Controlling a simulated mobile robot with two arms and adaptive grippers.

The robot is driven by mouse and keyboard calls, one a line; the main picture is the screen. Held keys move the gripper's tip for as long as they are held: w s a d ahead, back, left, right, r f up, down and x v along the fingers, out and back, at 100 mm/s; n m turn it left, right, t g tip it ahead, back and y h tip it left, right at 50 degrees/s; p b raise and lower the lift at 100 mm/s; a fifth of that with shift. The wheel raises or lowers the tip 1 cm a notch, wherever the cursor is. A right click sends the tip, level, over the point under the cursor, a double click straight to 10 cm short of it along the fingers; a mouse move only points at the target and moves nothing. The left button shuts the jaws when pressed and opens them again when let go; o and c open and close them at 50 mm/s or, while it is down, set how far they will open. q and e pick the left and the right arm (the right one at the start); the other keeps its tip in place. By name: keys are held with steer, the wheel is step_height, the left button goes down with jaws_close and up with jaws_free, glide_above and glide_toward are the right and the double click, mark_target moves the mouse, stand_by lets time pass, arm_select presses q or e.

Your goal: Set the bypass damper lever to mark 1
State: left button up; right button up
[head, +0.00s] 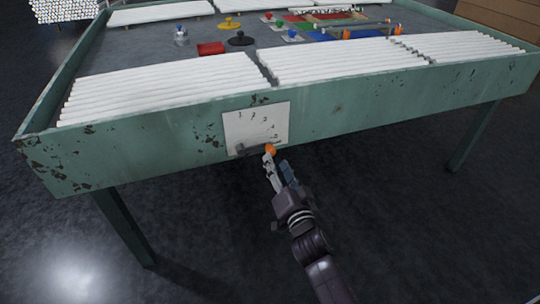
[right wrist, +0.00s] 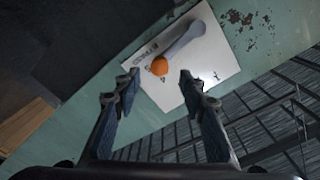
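The bypass damper lever (head: 252,150) is a grey bar with an orange knob (head: 270,149) on its end, mounted low on a white plate (head: 245,124) on the table's front side. In the head view it lies nearly level, knob to the right. Small marks run in an arc above it; a 1 seems to be at upper left. My right gripper (head: 276,167) is just below the knob. In the right wrist view the lever (right wrist: 186,39) shows, with the knob (right wrist: 160,66) in line with the gap between my open fingers (right wrist: 158,82). Contact is unclear. My left gripper is not in view.
The green, chipped table (head: 370,110) carries rows of white tubes (head: 160,85) along its front edge. Behind them are a red block (head: 211,48), a black disc-shaped piece (head: 240,39) and coloured knobbed pieces. The floor in front is clear apart from the table legs (head: 472,140).

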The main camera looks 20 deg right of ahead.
mark_target(272, 153)
steer(key=w, duration=0.6)
steer(key=shift+w+d+b, duration=0.1)
steer(key=shift+b, duration=0.3)
jaws_close()
